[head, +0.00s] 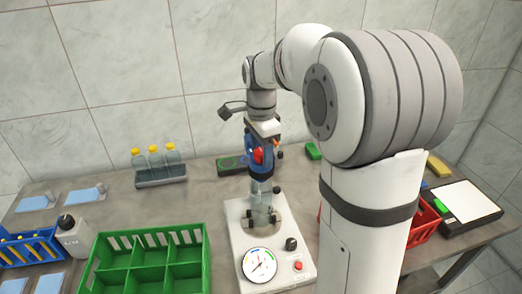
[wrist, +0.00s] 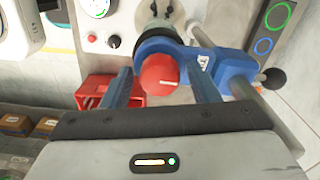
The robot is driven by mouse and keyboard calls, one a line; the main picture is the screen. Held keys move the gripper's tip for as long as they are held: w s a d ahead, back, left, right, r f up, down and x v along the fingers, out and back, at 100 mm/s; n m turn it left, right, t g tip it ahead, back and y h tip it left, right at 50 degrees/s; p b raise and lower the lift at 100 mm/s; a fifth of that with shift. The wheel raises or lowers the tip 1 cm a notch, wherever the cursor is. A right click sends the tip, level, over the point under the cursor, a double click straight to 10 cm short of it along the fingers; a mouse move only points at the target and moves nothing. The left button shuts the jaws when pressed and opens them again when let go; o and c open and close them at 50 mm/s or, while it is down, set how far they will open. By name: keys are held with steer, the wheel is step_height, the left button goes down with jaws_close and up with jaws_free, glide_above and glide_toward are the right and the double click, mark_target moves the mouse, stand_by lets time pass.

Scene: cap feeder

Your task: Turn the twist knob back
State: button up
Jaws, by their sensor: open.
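A round red knob (head: 258,155) with a white line on its face sits on the blue head (head: 256,172) of the fixture. In the wrist view the red knob (wrist: 160,74) shows between the two fingers of my gripper (wrist: 163,88), with its white line running nearly sideways. The fingers are open, with a gap visible on each side of the knob. In the head view my gripper (head: 264,142) is at the blue head, partly hidden. A smaller black knob (head: 291,243) is on the white base plate; it also shows in the wrist view (wrist: 114,41).
The white base plate (head: 238,220) carries a dial gauge (head: 259,265) and a red button (head: 298,265). A clear bottle (head: 261,212) stands under the blue head. A green crate (head: 112,262) and several yellow-capped bottles (head: 155,157) stand left. A red bin (head: 424,225) is right, partly behind my arm.

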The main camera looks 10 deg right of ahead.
mark_target(261, 151)
steer(key=shift+o, duration=1)
steer(key=shift+r, duration=0.1)
steer(key=shift+r+p, duration=2.85)
steer(key=shift+r, duration=0.6)
steer(key=shift+s, duration=0.1)
steer(key=s+f+n+t, duration=0.2)
steer(key=s+n+t, duration=0.1)
steer(key=s+n, duration=1.2)
steer(key=s, duration=0.6)
steer(key=shift+s+f+n, duration=0.15)
steer(key=shift+s+n, duration=0.2)
steer(key=shift+n, duration=0.05)
